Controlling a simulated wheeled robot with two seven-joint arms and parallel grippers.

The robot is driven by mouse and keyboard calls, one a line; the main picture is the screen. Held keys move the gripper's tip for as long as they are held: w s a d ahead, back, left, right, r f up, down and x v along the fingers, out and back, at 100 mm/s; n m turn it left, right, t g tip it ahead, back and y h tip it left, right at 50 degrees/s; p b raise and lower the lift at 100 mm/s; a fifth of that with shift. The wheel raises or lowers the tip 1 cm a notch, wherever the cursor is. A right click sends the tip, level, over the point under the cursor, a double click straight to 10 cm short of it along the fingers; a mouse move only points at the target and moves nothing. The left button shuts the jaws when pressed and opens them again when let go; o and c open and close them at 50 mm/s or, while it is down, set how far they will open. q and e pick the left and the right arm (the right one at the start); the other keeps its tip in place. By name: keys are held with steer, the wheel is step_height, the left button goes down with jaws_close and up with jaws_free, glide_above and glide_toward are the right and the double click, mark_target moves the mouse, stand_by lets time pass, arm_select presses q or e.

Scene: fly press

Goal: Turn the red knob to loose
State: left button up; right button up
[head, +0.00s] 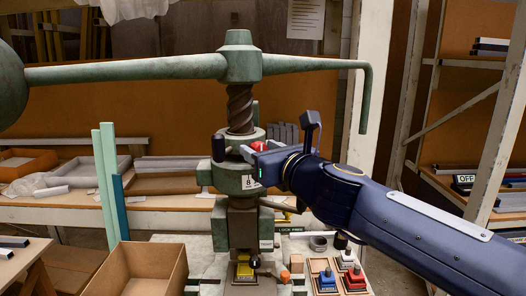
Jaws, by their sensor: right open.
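The green fly press (234,205) stands in the middle of the head view, with a dark screw and a long green lever arm across its top. A red knob (259,146) shows at the press collar, just behind and above my right gripper's fingers. My right gripper (250,160) reaches in from the right, its fingers open at the front of the collar. The fingers hide part of the knob. I cannot tell whether they touch it. My left gripper is not in view.
The lever arm (130,70) spans the press top, with a bent end hanging at right. A cardboard box (150,270) stands at lower left. Shelving uprights stand at right.

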steer(key=c, duration=0.9)
steer(key=shift+c, duration=0.2)
steer(key=shift+n, duration=0.3)
steer(key=shift+s+a+f+n+p, duration=0.1)
steer(key=shift+n+p, duration=0.7)
steer(key=shift+n, duration=3.5)
steer(key=shift+a+f+n+p, duration=0.1)
steer(key=shift+n+p, duration=0.7)
steer(key=shift+n, duration=3.5)
